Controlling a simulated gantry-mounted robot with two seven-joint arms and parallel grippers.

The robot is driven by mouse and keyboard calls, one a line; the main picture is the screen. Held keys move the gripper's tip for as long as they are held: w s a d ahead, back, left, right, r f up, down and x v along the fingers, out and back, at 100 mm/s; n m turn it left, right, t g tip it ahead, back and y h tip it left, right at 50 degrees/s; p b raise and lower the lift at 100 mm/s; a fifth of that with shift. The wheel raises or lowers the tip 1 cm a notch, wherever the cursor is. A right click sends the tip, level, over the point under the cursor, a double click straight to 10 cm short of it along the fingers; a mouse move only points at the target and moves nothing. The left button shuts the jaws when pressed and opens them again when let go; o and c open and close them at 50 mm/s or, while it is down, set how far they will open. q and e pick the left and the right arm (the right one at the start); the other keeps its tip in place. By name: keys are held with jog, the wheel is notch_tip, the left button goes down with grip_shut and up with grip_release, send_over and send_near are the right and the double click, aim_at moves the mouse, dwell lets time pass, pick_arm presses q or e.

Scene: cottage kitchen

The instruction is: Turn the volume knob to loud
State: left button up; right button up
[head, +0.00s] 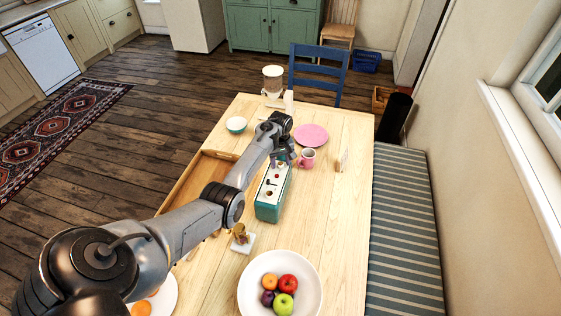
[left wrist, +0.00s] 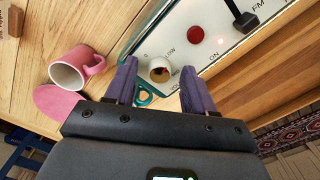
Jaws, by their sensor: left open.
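A teal radio (head: 268,209) with a white top panel stands on the wooden table. The left wrist view shows its panel (left wrist: 222,38) close up. A round pale knob (left wrist: 159,70) with a darker centre sits on the panel near small lettering that I cannot fully read. My left gripper (head: 284,160) is over the far end of the radio. Its purple fingers (left wrist: 160,88) are open, one on each side of the knob; I cannot tell whether they touch it. In the head view my gripper and arm hide this end of the panel. My right gripper is not in view.
A pink mug (head: 307,159) and pink plate (head: 311,135) stand close beside the gripper. A red button (left wrist: 195,34) and black lever (left wrist: 243,18) are on the panel. A wooden tray (head: 188,181) lies left; a fruit bowl (head: 250,290) is nearer me.

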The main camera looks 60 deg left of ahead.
pick_arm(q)
grip_shut()
jog(key=shift+r, duration=0.1)
